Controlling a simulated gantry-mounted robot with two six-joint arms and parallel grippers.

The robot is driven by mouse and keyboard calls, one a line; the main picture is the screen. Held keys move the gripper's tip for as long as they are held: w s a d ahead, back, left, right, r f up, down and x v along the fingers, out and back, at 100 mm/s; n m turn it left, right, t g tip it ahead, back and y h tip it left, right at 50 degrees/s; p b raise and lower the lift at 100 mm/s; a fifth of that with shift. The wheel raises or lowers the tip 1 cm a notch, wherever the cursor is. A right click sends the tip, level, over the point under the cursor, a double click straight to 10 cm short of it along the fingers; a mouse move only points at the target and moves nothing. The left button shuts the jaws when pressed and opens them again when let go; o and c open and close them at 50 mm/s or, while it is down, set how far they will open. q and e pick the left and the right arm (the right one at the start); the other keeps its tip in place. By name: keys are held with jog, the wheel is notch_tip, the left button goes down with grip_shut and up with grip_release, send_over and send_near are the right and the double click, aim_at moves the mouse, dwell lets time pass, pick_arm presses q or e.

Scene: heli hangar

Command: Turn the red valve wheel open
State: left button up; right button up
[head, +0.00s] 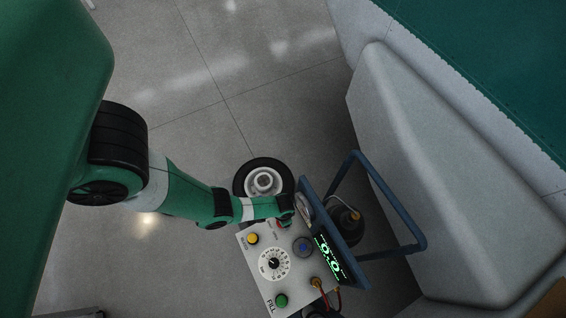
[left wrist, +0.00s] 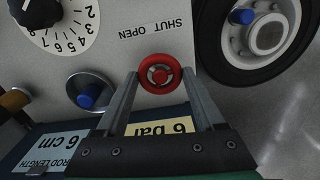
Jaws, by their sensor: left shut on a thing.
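The red valve wheel (left wrist: 160,73) sits on the light grey control panel (left wrist: 110,52), beside the upside-down words SHUT OPEN. In the left wrist view my left gripper (left wrist: 161,80) has one finger on each side of the wheel and is shut on it. In the head view my left gripper (head: 286,212) is at the panel's far edge and mostly covers the wheel; only a bit of red shows. How far the wheel is turned cannot be told. My right gripper is not in view.
A blue tube frame (head: 400,215) stands right. A tyred wheel (head: 241,181) lies just beyond. Open floor lies further back.

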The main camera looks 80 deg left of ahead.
pick_arm(q)
jog(key=shift+n, duration=0.6)
jog(key=o, duration=1.4)
jog(key=shift+c, duration=0.2)
notch_tip(320, 180, up, 12)
jog(key=p, duration=1.1)
jog(key=shift+f+p, duration=0.25)
jog(key=shift+p, duration=0.05)
